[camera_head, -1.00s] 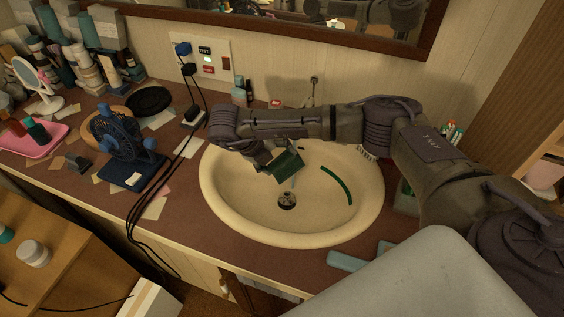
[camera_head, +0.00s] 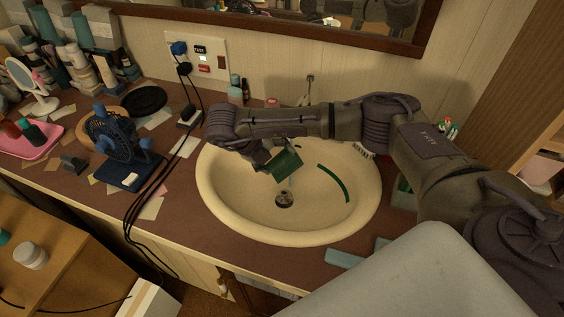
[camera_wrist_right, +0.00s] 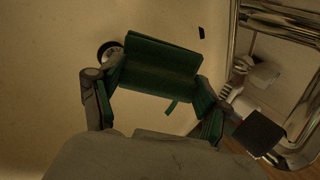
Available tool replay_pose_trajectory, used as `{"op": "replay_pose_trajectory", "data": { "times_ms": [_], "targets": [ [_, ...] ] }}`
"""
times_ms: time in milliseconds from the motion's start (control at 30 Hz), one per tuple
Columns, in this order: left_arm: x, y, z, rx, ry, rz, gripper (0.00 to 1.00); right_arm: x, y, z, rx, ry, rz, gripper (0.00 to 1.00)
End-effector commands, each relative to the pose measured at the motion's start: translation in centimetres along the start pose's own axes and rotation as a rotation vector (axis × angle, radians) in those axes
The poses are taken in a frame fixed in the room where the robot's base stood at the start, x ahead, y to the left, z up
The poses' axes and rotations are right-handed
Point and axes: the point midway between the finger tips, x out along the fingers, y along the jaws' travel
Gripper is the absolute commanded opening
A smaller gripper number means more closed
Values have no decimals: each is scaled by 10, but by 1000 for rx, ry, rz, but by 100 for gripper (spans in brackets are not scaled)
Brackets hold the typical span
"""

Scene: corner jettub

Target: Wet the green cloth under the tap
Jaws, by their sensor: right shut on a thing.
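The green cloth (camera_head: 285,165) hangs over the cream sink basin (camera_head: 210,200), left of the basin's middle. My right gripper (camera_head: 268,162) is shut on it. In the right wrist view the cloth (camera_wrist_right: 162,68) spans between the two fingertips of the gripper (camera_wrist_right: 150,88). The tap (camera_head: 310,90) stands behind the basin, mostly hidden by my right arm. Its chrome pipes (camera_wrist_right: 302,120) show at the right of the wrist view, to one side of the cloth. A thin pale streak shows below the cloth; I cannot tell if it is water. My left gripper is out of view.
A dark drain (camera_head: 284,200) sits low in the basin, and a curved green strip (camera_head: 333,183) lies along its right side. A blue fan (camera_head: 115,145) and black cables (camera_head: 150,205) are on the counter to the left. A mirror (camera_head: 270,20) hangs behind.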

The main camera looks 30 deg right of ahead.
Motion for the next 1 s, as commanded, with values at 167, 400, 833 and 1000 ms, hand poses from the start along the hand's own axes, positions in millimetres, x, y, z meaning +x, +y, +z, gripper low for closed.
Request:
{"op": "replay_pose_trajectory", "data": {
  "times_ms": [167, 400, 833, 1000],
  "targets": [
    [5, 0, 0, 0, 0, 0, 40, -1, 3, 4, 1, -1, 0, 48],
    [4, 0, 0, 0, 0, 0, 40, -2, 3, 3, 0, 0, 0, 48],
    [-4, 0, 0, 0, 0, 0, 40, -18, 23, -17, -3, -1, 1, 48],
    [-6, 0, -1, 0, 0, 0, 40, -23, 31, -24, -2, 0, 0, 48]
  ]
}}
